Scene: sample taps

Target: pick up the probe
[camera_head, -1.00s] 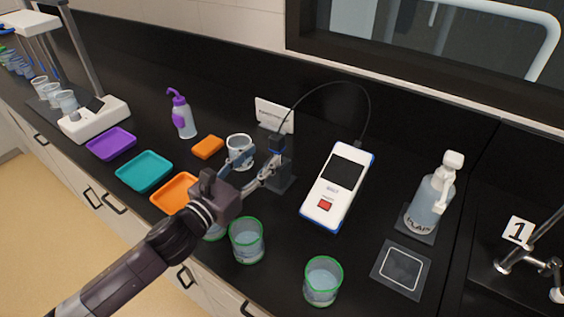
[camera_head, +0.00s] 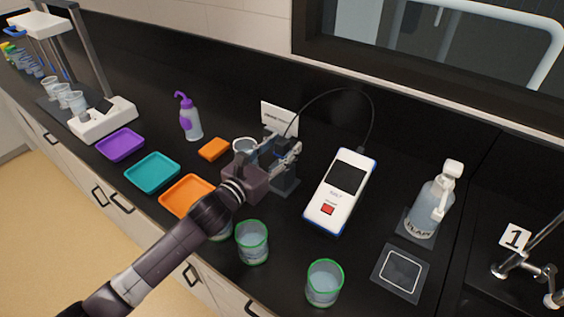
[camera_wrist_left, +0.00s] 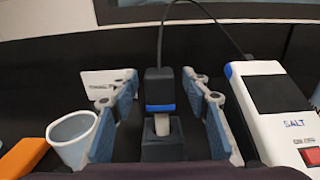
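The probe (camera_wrist_left: 160,90) is black with a blue band and a pale lower part. It stands upright in a dark holder (camera_wrist_left: 163,143), its cable rising from the top. In the head view the holder (camera_head: 285,186) stands left of the white salt meter (camera_head: 325,212). My left gripper (camera_head: 281,148) is at the probe, and its arm hides part of it. In the left wrist view my left gripper's fingers (camera_wrist_left: 161,98) are open on either side of the probe, with gaps visible on both sides. My right gripper is not in view.
A white cup (camera_head: 245,146) stands close left of the gripper. Glasses with green rims (camera_head: 252,243) (camera_head: 324,284) stand in front. Orange (camera_head: 190,194), teal (camera_head: 152,172) and purple (camera_head: 120,144) trays lie left. A spray bottle (camera_head: 428,205) stands right of the meter.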

